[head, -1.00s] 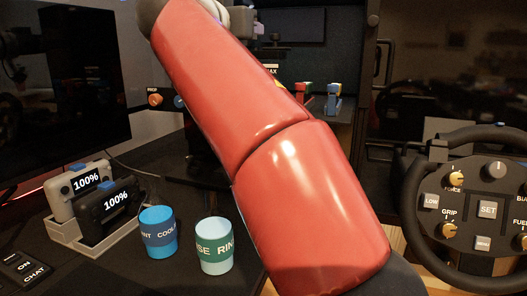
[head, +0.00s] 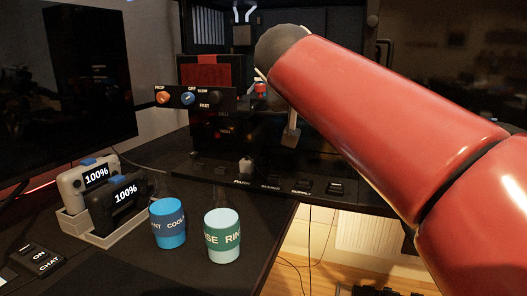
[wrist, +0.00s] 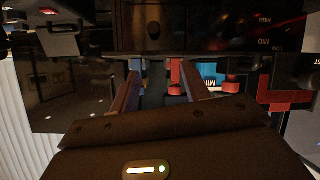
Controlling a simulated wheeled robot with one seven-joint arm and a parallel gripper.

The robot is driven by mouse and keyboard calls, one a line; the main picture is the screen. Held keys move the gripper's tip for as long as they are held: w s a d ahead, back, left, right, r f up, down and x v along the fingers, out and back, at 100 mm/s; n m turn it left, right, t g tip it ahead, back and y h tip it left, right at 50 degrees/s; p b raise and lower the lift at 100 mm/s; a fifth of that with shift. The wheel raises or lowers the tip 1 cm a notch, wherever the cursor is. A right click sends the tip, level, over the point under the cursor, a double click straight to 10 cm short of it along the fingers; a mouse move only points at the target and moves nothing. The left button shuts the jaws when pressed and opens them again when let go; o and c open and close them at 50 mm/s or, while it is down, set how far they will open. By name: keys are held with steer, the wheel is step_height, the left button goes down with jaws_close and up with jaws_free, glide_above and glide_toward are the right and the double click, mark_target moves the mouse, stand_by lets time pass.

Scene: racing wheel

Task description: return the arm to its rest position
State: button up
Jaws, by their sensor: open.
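My red arm (head: 385,125) crosses the right side of the head view, running from the lower right up to a grey joint near the top middle. My gripper (wrist: 161,72) shows in the wrist view, with its two fingers apart and nothing clearly held between them. Small red and blue parts show beyond the fingertips.
A blue cup (head: 168,229) and a green-banded cup (head: 222,240) stand upright on the dark desk. Left of them, a pale holder (head: 95,236) carries two devices reading 100%. A knob panel (head: 192,98) stands behind. A large monitor (head: 62,85) is at left.

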steer(key=s+d+f+g+y, duration=0.2)
steer(key=s+d+f+g, duration=0.1)
steer(key=s+f, duration=1)
steer(key=s+d+f+n+g+y, duration=0.1)
steer(key=s+d+f+g+y, duration=0.1)
steer(key=s+f, duration=1.1)
step_height(320, 180, down, 7)
steer(key=shift+d+r+g, duration=0.15)
steer(key=shift+d+g, duration=0.65)
steer(key=shift+d, duration=0.1)
